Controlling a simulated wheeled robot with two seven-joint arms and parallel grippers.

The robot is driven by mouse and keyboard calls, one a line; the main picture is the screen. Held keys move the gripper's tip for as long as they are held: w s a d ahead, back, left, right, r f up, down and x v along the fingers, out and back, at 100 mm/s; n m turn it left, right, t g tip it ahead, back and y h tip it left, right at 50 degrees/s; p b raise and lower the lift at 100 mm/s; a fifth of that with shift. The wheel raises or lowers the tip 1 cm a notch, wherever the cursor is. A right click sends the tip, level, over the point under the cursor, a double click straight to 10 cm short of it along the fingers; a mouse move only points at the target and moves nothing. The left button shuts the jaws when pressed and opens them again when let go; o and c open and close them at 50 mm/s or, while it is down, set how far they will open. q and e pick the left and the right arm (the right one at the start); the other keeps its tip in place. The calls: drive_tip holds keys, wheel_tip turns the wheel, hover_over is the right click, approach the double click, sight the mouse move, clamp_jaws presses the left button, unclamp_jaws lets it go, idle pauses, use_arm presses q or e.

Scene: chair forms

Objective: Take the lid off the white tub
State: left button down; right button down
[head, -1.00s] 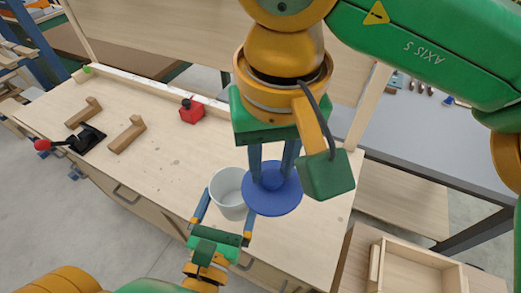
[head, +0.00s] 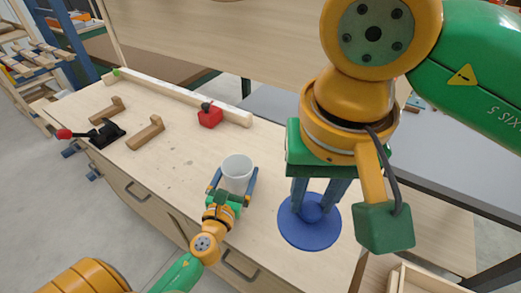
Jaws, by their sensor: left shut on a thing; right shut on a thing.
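The white tub (head: 237,175) stands upright on the wooden bench, its top uncovered. My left gripper (head: 232,186) is shut on the tub, one finger on each side of it. The round blue lid (head: 311,238) is to the right of the tub and apart from it. My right gripper (head: 315,205) is shut on the raised middle of the lid from above. Whether the lid touches the bench top is hard to tell.
The wooden bench (head: 180,170) has clear room left of the tub. A red block with a dark knob (head: 210,116), two wooden forms (head: 145,133) and a black clamp with a red-tipped handle (head: 105,134) lie further left. A wooden tray (head: 425,282) is at the lower right.

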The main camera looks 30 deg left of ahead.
use_arm(q)
drive_tip(key=shift+f, duration=0.65)
drive_tip(key=shift+w+r, duration=0.1)
drive_tip(key=shift+w, duration=0.05)
drive_tip(key=shift+c, duration=0.2)
unclamp_jaws()
drive_tip(key=shift+o, duration=0.2)
